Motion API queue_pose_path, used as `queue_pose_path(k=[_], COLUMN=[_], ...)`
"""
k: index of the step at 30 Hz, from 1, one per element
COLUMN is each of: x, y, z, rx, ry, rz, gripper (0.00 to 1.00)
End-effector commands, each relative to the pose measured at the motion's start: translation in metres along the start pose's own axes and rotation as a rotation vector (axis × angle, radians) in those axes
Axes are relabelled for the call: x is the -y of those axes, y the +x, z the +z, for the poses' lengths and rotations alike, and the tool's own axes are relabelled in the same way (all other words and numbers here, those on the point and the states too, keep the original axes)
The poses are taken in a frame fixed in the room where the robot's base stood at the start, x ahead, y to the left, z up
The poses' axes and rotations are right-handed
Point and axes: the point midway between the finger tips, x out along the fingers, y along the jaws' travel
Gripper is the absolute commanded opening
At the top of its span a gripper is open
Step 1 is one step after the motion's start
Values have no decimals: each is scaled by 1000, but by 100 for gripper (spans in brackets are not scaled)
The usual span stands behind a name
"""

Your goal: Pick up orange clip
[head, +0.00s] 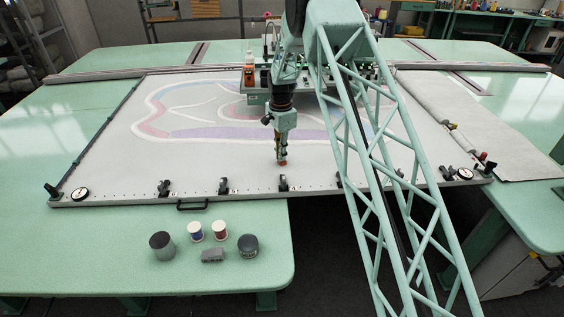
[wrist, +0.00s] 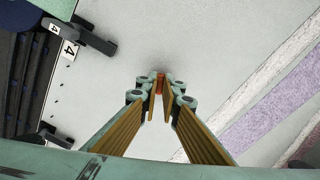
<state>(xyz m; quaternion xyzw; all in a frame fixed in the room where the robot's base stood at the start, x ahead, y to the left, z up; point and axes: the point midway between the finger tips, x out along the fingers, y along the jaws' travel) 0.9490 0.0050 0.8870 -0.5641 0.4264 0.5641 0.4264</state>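The orange clip (wrist: 159,84) is a small orange-red thing at the tips of my gripper's fingers in the wrist view. It also shows as a small reddish spot (head: 282,163) under my gripper in the head view. My gripper (wrist: 160,95) points down at the pale cloth, its two yellowish fingers on either side of the clip. The gap between the fingertips is narrow, about the clip's width. Whether the pads press on the clip is not clear. The fingers hide part of it. In the head view my gripper (head: 281,158) is low over the near part of the cloth.
The stretched cloth (head: 110,165) has a pink, white and purple pattern. Black clamps (head: 223,186) line the frame's near edge; a numbered clamp (wrist: 95,38) shows in the wrist view.

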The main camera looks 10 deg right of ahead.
Motion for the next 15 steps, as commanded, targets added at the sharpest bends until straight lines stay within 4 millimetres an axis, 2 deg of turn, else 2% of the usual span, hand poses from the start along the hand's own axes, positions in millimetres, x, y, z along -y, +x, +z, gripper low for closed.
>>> queue_pose_path(k=[15], x=[0], y=[-4], z=[0], rx=[0], ry=[0], rz=[0], gripper=[0])
